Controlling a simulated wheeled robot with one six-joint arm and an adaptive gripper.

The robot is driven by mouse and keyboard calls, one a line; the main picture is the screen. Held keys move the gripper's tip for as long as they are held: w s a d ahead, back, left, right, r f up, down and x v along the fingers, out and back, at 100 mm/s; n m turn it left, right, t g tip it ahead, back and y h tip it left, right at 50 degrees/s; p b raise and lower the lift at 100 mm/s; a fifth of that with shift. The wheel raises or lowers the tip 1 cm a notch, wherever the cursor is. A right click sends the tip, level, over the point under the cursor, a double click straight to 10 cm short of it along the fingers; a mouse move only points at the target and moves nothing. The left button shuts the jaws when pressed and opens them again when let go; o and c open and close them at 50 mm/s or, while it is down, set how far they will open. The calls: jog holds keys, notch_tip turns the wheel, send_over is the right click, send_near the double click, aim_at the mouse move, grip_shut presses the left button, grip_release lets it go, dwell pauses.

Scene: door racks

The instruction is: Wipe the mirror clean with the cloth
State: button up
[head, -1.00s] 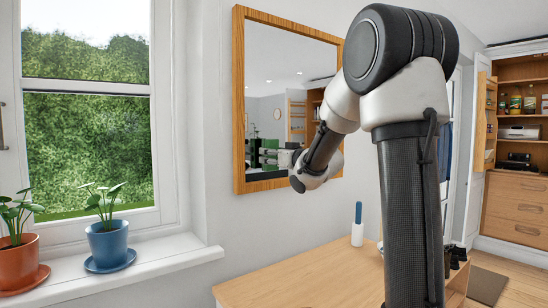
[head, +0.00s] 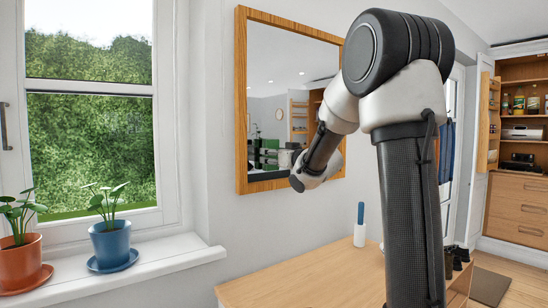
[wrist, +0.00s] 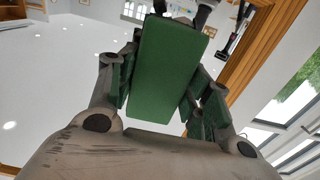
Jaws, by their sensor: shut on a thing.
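The mirror (head: 275,80) hangs on the grey wall in a wooden frame. In the head view my arm covers its right side. In the wrist view the mirror (wrist: 50,75) fills the left and middle, with its frame (wrist: 262,55) at right. My gripper (wrist: 170,58) is shut on a green block-like piece, which I take to be the folded cloth (wrist: 163,88). It sits between the two fingers, before the glass. I cannot tell whether it touches the glass. In the head view the gripper is hidden, but green shapes reflect in the mirror. No marks on the glass can be made out.
A wooden table (head: 300,278) stands below the mirror, with a blue-handled item in a white holder (head: 360,230) near the wall. Two potted plants, blue (head: 112,243) and orange (head: 20,262), stand on the windowsill at left. Open shelves (head: 522,105) are at right.

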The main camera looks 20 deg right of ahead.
jog(key=shift+w+a, duration=0.1)
jog(key=shift+w, duration=0.35)
jog(key=shift+w+d, duration=0.2)
jog(key=shift+d, duration=0.8)
jog(key=shift+w+d, duration=0.15)
jog(key=shift+d, duration=0.8)
jog(key=shift+s+a, duration=0.2)
jog(key=shift+a, duration=1.85)
jog(key=shift+c, duration=0.4)
jog(key=shift+s+d, duration=0.2)
jog(key=shift+s, duration=0.75)
jog(key=shift+s+d, duration=0.2)
jog(key=shift+s, duration=0.8)
jog(key=shift+s+d, duration=0.2)
jog(key=shift+s, duration=0.75)
